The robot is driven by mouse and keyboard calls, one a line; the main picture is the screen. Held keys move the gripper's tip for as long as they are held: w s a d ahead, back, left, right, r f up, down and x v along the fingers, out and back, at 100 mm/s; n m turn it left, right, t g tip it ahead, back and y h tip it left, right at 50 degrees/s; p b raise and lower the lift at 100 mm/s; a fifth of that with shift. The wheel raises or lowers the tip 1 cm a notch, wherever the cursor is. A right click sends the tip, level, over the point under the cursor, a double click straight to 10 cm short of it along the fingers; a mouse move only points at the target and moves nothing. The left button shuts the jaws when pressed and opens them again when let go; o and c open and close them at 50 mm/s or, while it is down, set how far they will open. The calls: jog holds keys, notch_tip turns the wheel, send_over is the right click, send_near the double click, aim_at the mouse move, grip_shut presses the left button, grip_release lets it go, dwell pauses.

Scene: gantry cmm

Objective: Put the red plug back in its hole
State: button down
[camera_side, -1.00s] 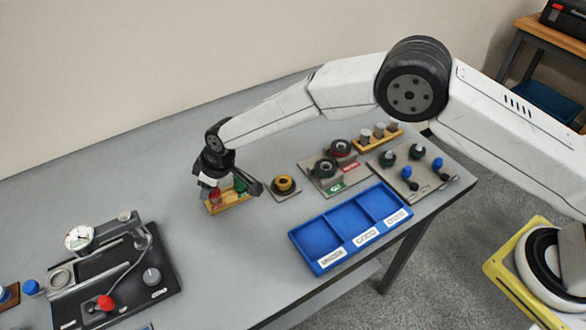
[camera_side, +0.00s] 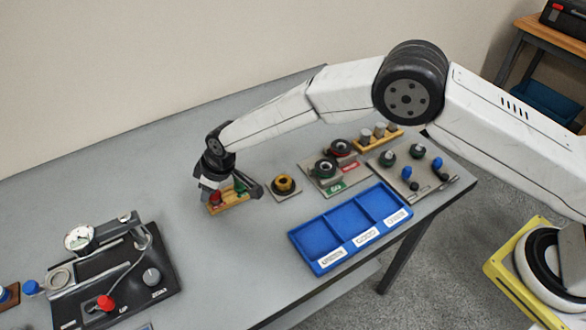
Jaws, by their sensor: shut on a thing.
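The red plug (camera_side: 215,198) is at the left end of a small yellow wooden block (camera_side: 232,204) on the grey table. My gripper (camera_side: 216,197) points down over this end of the block and is shut on the red plug. The plug is low, at the top of the block; the fingers partly hide it, and I cannot tell how deep it sits in its hole. A green plug (camera_side: 240,188) stands at the right of the same block, partly covered by my gripper.
A yellow-and-black round part (camera_side: 286,184) on a plate lies right of the block. A blue three-part tray (camera_side: 325,259) is at the front edge. A dial-gauge fixture (camera_side: 120,285) stands at the left. The table between fixture and block is clear.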

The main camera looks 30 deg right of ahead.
jog(key=shift+f, duration=0.45)
dwell(0.7)
grip_release()
dwell(0.4)
jog(key=shift+r, duration=3.5)
jog(key=shift+d, duration=0.1)
